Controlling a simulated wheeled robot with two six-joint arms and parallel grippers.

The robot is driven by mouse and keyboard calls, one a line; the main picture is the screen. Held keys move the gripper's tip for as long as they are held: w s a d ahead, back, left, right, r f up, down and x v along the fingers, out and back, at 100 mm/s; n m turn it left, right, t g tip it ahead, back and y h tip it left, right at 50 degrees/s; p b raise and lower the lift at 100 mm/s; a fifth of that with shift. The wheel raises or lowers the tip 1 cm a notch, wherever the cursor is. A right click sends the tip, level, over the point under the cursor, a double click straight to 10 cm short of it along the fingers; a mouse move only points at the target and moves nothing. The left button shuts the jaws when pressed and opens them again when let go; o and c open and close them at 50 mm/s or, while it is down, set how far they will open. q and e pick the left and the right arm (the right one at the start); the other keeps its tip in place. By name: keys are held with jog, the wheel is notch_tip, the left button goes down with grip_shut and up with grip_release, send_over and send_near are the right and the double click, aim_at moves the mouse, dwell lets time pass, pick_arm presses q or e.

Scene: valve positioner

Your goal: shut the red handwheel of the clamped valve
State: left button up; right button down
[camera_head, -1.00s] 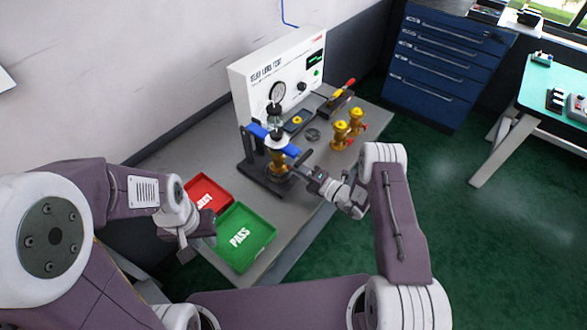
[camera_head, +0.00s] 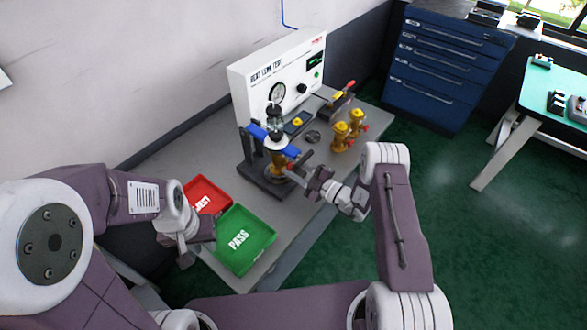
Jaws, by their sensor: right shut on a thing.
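The clamped valve (camera_head: 278,164) is a brass body held upright in a dark stand with blue clamp arms (camera_head: 257,131). A small red part of its handwheel (camera_head: 290,166) shows on the valve's right side. My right gripper (camera_head: 301,169) is at this handwheel and shut on it; its fingers hide most of the wheel. How far the wheel is turned cannot be told. My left gripper (camera_head: 196,250) hangs left of the green tray, away from the valve; its fingers are too unclear to read.
A white test panel with a gauge (camera_head: 278,92) stands behind the valve. Two more brass valves (camera_head: 348,130) stand to the right on the grey bench. A red tray (camera_head: 207,195) and a green PASS tray (camera_head: 243,240) lie at the front left. A blue drawer cabinet (camera_head: 440,70) stands beyond.

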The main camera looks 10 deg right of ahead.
jog(key=m, duration=0.5)
jog(key=shift+f, duration=0.1)
dwell(0.7)
jog(key=c, duration=1.1)
grip_release()
jog(key=shift+o, duration=0.2)
jog(key=b+v, duration=0.1)
jog(key=v, duration=0.8)
